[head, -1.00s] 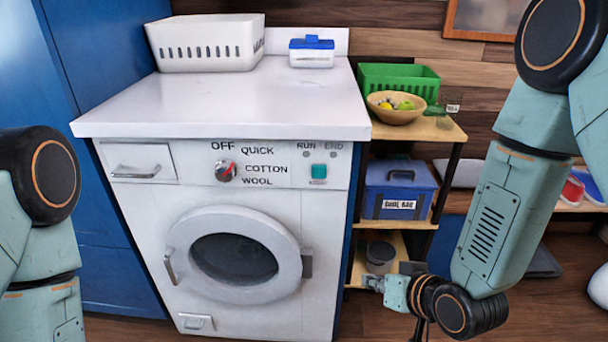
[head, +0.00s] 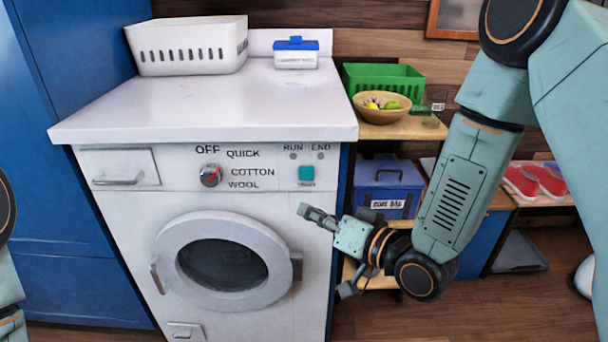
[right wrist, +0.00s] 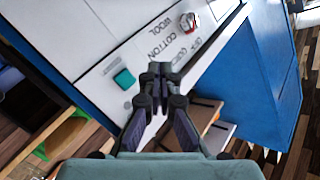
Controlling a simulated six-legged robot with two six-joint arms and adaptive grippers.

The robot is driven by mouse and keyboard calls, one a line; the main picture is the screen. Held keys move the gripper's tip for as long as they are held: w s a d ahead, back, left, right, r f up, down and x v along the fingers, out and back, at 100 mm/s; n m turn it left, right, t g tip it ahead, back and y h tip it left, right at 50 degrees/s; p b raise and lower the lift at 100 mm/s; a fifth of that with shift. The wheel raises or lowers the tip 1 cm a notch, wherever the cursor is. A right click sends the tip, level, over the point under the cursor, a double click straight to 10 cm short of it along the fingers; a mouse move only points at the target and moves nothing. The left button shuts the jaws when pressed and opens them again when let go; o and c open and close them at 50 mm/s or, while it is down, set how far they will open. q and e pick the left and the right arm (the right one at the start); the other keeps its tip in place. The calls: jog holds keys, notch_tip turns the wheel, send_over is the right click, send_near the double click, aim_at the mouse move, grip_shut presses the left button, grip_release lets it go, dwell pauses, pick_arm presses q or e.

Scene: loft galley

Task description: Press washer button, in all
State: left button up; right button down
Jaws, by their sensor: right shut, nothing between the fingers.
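The white washer (head: 220,240) has a control panel on its front with a red-and-grey dial (head: 210,175) and a teal square button (head: 306,173) below the RUN and END lamps. The button also shows in the right wrist view (right wrist: 124,78), to the left of the fingertips. My right gripper (head: 303,211) is shut and empty, in front of the washer and below the button in the head view, apart from it. In the right wrist view its closed fingers (right wrist: 160,68) point at the panel. My left gripper is out of view; only part of my left arm shows.
A white basket (head: 190,55) and a blue-lidded box (head: 296,55) stand on the washer's worktop (head: 200,105). A shelf on the right holds a green crate (head: 384,80), a fruit bowl (head: 381,112) and a blue toolbox (head: 390,185). A blue cabinet (head: 80,150) stands left.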

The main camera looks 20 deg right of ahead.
send_near(299, 176)
jog(key=shift+s+a+b+x, duration=0.1)
jog(key=shift+a+b+x, duration=0.1)
jog(key=shift+x, duration=0.7)
jog(key=shift+s+a+b+x, duration=0.1)
jog(key=shift+a+x, duration=0.05)
jog(key=shift+x, duration=0.7)
jog(key=shift+s+a+b+x, duration=0.1)
jog(key=shift+a+b+x, duration=0.1)
jog(key=shift+x, duration=0.7)
jog(key=shift+w, duration=0.2)
jog(key=shift+w+d+f, duration=0.1)
jog(key=shift+w+d, duration=0.05)
jog(key=shift+w, duration=0.05)
jog(key=shift+w+d, duration=0.15)
jog(key=shift+w, duration=0.35)
dwell(0.3)
jog(key=shift+s, duration=0.15)
jog(key=shift+s+a+p, duration=0.3)
jog(key=shift+s+p, duration=0.2)
jog(key=shift+s, duration=0.25)
